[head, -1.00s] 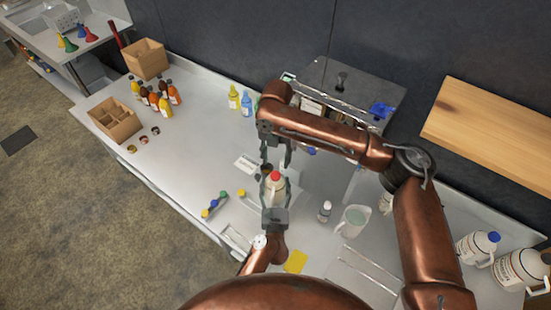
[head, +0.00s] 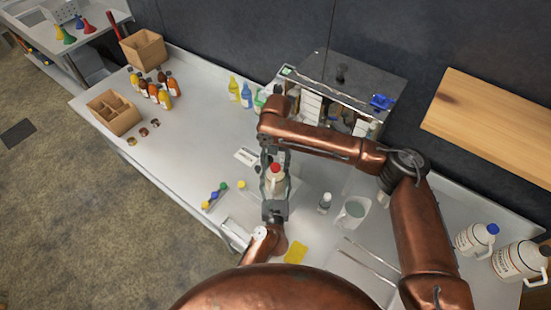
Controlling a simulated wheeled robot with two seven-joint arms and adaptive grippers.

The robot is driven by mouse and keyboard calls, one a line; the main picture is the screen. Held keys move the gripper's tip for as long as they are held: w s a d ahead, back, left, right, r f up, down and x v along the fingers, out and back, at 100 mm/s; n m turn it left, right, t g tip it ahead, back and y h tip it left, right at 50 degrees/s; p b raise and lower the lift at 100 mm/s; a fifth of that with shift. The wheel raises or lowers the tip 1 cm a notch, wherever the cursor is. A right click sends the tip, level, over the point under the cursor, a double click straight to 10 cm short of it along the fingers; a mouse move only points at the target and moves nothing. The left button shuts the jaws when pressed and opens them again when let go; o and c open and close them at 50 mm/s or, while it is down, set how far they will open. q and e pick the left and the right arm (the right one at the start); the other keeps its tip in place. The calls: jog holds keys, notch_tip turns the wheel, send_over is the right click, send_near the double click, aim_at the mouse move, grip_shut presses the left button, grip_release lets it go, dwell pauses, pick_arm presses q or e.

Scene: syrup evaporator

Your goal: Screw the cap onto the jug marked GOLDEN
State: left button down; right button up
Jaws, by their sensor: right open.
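A small white jug (head: 274,183) with a red cap (head: 276,168) on its top stands on the steel counter in the head view. Its label is too small to read, so I cannot tell whether it says GOLDEN. My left gripper (head: 275,193) comes from below with a finger on either side of the jug. Whether it is pressed on the jug I cannot tell. My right gripper (head: 276,156) is open and points down, its fingers spread at the red cap. Whether they touch the cap is unclear.
A small bottle (head: 324,203) and a clear pitcher (head: 352,212) stand close on the right. A blue-capped jug (head: 474,238) and another large jug (head: 516,260) stand far right. A yellow cloth (head: 295,251) lies in front. A shelf box (head: 350,82) stands behind.

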jog(key=shift+f, duration=0.15)
grip_shut()
jog(key=m, duration=0.4)
jog(key=shift+a+m, duration=0.1)
jog(key=shift+m, duration=0.3)
jog(key=m, duration=0.4)
jog(key=shift+m, duration=0.4)
jog(key=shift+o, duration=0.4)
grip_release()
